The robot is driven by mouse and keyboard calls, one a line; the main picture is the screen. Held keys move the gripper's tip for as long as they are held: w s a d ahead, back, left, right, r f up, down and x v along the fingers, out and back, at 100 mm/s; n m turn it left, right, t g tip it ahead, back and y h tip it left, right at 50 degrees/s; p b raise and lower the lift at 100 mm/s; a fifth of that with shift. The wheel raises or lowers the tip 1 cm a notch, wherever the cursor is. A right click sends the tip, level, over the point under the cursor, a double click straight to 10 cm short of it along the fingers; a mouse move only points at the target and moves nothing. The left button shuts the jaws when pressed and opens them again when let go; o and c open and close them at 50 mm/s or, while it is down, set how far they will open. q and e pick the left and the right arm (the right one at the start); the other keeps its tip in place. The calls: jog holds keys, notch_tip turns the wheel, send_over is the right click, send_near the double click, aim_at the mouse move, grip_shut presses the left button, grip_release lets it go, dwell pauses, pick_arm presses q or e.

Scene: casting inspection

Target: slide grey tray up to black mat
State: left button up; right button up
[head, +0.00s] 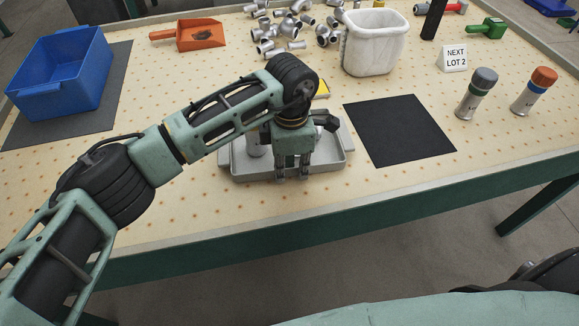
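The grey tray (238,168) is on the table near its front edge, left of the square black mat (400,131). A narrow strip of table shows between the tray's right side and the mat. A silver part stands in the tray's left half, partly covered by my arm. My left gripper (293,173) points down at the tray's front side, its two fingers apart with nothing seen held between them. The arm hides much of the tray's middle and back. Whether the fingertips touch the tray is hard to tell. My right gripper is out of view.
A blue bin (60,75) on a dark mat stands at left, an orange scoop (196,35) behind. A white basket (374,42) and loose pipe fittings are at the back. Two capped bottles (474,97) and a sign (455,57) stand right. The black mat is bare.

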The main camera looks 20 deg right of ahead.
pick_arm(q)
jog(key=shift+o, duration=1.3)
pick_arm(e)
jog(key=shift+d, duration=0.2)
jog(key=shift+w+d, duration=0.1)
pick_arm(q)
jog(key=shift+a, duration=0.1)
jog(key=shift+r, duration=4)
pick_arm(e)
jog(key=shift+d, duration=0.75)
